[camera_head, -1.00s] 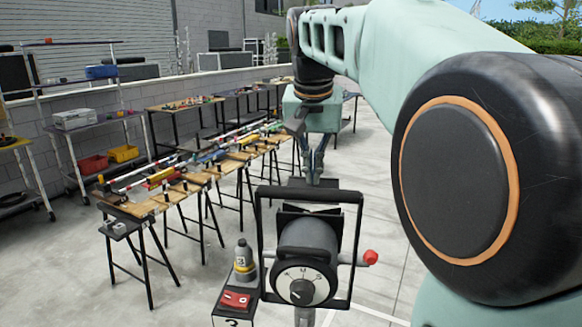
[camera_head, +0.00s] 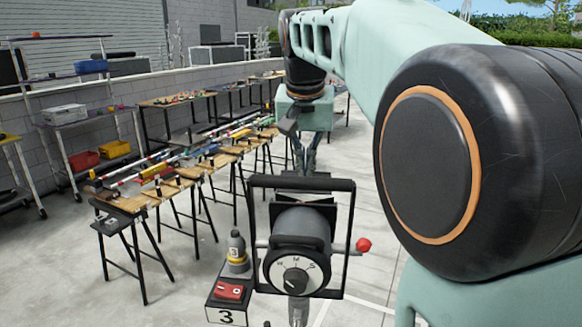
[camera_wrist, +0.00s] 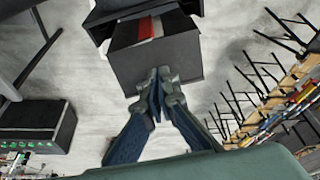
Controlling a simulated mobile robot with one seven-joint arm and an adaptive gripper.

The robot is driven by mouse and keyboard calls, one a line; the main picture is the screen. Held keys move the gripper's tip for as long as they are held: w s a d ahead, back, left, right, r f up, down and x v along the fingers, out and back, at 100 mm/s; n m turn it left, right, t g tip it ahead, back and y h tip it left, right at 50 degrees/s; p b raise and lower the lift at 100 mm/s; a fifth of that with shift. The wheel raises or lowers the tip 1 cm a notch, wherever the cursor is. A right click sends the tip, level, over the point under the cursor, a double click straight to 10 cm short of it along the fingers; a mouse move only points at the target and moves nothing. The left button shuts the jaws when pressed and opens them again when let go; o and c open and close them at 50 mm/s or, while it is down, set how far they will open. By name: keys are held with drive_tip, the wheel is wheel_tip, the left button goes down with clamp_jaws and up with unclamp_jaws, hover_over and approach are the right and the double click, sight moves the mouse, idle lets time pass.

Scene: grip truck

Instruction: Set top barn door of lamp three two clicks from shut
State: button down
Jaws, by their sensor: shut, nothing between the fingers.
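Lamp three (camera_head: 300,238) stands upright in a black yoke in the head view, its dial side toward that camera. A "3" shows on the box below left. Dark flaps (camera_head: 303,215) show at its far upper end. My gripper (camera_head: 305,152) is beyond and above the lamp, pointing down. In the wrist view my gripper (camera_wrist: 162,72) is shut and empty. Its tips appear over or against the near edge of a dark panel (camera_wrist: 185,62), apparently a barn door, with a red and white mark (camera_wrist: 150,28). I cannot tell whether they touch.
A box with a red switch (camera_head: 229,290) and a grey-yellow bottle-like object (camera_head: 237,252) stand left of the lamp. A red knob (camera_head: 363,245) sticks out right. Cluttered trestle tables (camera_head: 125,203) run along the left. A black box with green lights (camera_wrist: 38,125) shows in the wrist view.

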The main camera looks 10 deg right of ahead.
drive_tip(key=shift+w+f, duration=0.3)
drive_tip(key=shift+f, duration=0.3)
drive_tip(key=shift+d+r, duration=0.1)
drive_tip(key=shift+r, duration=0.05)
drive_tip(key=shift+w+r+p, duration=0.3)
drive_tip(key=shift+w+p, duration=0.05)
drive_tip(key=shift+p, duration=0.2)
drive_tip(key=p+v, duration=0.5)
drive_tip(key=v, duration=0.3)
idle(0.3)
